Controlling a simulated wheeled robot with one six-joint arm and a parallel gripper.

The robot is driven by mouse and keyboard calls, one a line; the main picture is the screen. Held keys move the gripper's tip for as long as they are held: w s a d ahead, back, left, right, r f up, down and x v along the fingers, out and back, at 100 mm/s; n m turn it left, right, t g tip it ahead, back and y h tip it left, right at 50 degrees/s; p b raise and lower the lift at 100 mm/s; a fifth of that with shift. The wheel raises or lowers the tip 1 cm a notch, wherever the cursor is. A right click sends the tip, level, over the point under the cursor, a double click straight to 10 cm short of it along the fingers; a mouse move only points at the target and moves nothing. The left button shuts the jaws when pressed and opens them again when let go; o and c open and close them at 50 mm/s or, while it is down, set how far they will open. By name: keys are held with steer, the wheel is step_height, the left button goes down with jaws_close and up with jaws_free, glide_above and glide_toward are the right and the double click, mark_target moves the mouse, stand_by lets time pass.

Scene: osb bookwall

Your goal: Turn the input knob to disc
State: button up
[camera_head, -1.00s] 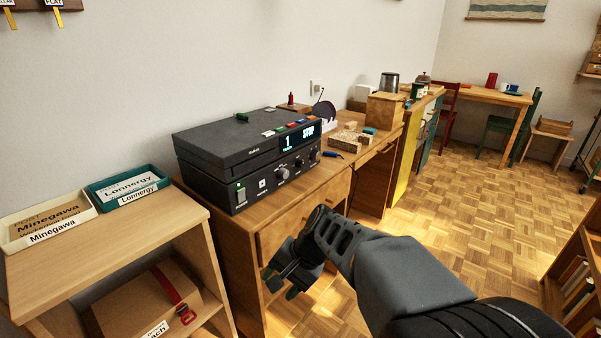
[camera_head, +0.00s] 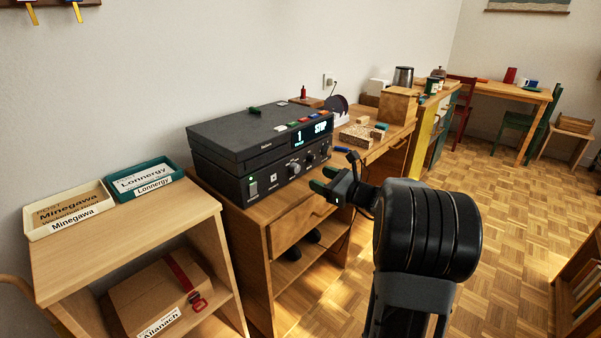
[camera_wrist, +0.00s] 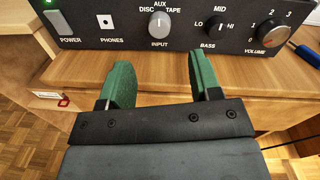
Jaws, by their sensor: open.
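The input knob (camera_wrist: 160,22) is a grey round knob on the front of the black amplifier (camera_head: 225,165). In the wrist view DISC is printed at its upper left, AUX above and TAPE at its upper right. Its mark seems to point up towards AUX. The knob also shows in the head view (camera_head: 294,168). My gripper (camera_wrist: 161,67) is open and empty, with its two green fingers apart. The fingers point at the amplifier's front, with the knob ahead between them and not touched. In the head view my gripper (camera_head: 322,180) is right of the amplifier's front.
The bass knob (camera_wrist: 215,25) and volume knob (camera_wrist: 271,32) sit right of the input knob. The power switch (camera_wrist: 61,22) is at the left. The amplifier stands on a wooden desk (camera_wrist: 150,68). A blue-handled tool (camera_wrist: 307,53) lies at the right.

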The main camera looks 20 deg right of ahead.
mark_target(298, 169)
steer(key=b+x, duration=0.1)
steer(key=x, duration=0.7)
steer(key=shift+c, duration=0.5)
steer(key=c, duration=0.8)
steer(key=shift+c, duration=0.2)
steer(key=shift+b, duration=0.4)
steer(key=n+b, duration=0.3)
steer(key=shift+f+b, duration=0.2)
steer(key=shift+b, duration=0.15)
steer(key=n+b, duration=0.4)
steer(key=b, duration=0.1)
steer(key=shift+r, duration=0.1)
steer(key=shift+r+n+b, duration=0.1)
steer(key=shift+n+b, duration=0.6)
steer(key=shift+n, duration=0.2)
steer(key=shift+r, duration=0.1)
